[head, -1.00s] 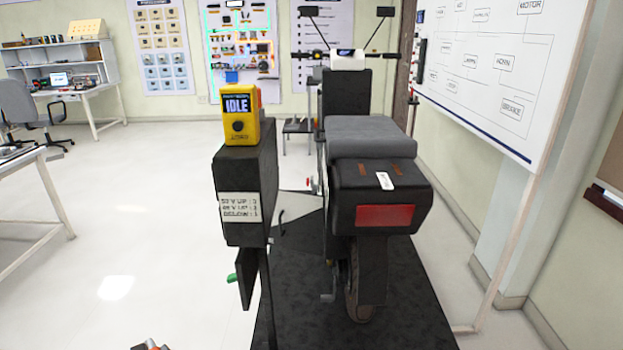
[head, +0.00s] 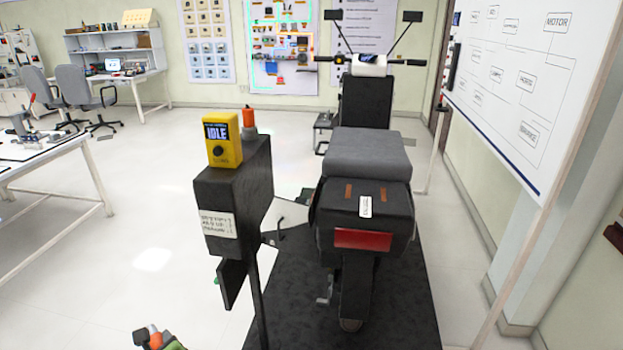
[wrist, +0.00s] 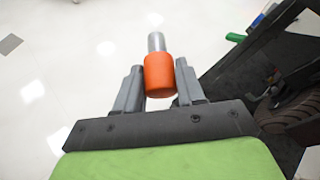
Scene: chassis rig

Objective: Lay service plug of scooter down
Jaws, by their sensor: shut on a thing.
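The service plug (wrist: 160,74) is an orange cylinder with a grey metal end, seen in the wrist view. My gripper (wrist: 159,82) is shut on its orange body, one grey finger on each side, with the metal end pointing away. In the head view my gripper (head: 150,338) shows at the bottom left edge, above the floor and left of the stand, with the orange plug (head: 155,341) partly visible. The scooter (head: 366,215), black with a grey seat and red tail light, stands upright on a black mat (head: 410,306).
A black stand (head: 235,207) left of the scooter carries a yellow box (head: 222,138) reading IDLE and an orange-topped piece (head: 249,118). A white workbench (head: 42,158) with tools is at the left. Open floor (head: 140,220) lies between them. A whiteboard (head: 545,85) is at the right.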

